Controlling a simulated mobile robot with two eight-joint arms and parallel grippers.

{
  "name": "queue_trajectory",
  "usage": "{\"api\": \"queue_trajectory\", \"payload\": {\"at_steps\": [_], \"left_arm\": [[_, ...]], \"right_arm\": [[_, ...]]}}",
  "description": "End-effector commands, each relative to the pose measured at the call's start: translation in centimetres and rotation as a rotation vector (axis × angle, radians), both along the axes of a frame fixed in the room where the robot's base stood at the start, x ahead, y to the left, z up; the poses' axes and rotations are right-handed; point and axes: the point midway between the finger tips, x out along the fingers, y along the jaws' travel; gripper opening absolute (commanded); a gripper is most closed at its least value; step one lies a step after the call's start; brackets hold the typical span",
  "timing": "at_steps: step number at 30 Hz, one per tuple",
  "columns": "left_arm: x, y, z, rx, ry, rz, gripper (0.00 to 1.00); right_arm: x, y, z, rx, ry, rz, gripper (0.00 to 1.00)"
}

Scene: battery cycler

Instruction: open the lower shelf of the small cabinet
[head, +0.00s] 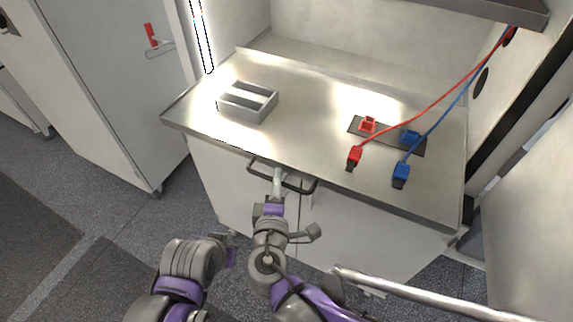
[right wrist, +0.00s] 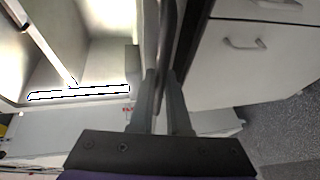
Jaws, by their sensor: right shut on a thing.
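The small cabinet has a pale lower shelf (head: 310,130) with a metal front edge. A dark bar handle (head: 302,187) is at the front edge of this shelf. My right gripper (head: 278,178) is at the handle's middle. In the right wrist view, its two fingers (right wrist: 163,105) are closed on the dark handle bar (right wrist: 166,45), which runs up between them. My left arm is folded low in the head view, and its gripper (head: 229,251) is apart from the cabinet, its jaws too unclear to read.
A grey two-slot tray (head: 247,102) stands on the shelf at the left. Red (head: 354,157) and blue (head: 401,174) cable connectors lie at the right by a dark plate (head: 380,140). A tall cabinet (head: 110,90) stands at the left. The floor at the left is clear.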

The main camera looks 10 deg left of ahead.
Motion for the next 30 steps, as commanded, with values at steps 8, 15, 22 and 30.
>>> {"api": "queue_trajectory", "payload": {"at_steps": [8, 15, 22, 30], "left_arm": [[0.0, 0.0, -0.1, 0.000, 0.001, 0.000, 0.00], [0.0, 0.0, -0.1, 0.000, 0.001, 0.000, 0.00], [0.0, 0.0, -0.1, 0.000, 0.001, 0.000, 0.00], [0.0, 0.0, -0.1, 0.000, 0.001, 0.000, 0.00]], "right_arm": [[-1.6, 0.5, 0.0, 0.000, 0.000, 0.000, 0.00], [-1.7, 0.5, 0.0, 0.000, 0.000, 0.000, 0.00], [-1.6, 0.5, 0.0, 0.000, 0.000, 0.000, 0.35], [-1.6, 0.5, 0.0, 0.000, 0.000, 0.000, 0.45]]}}
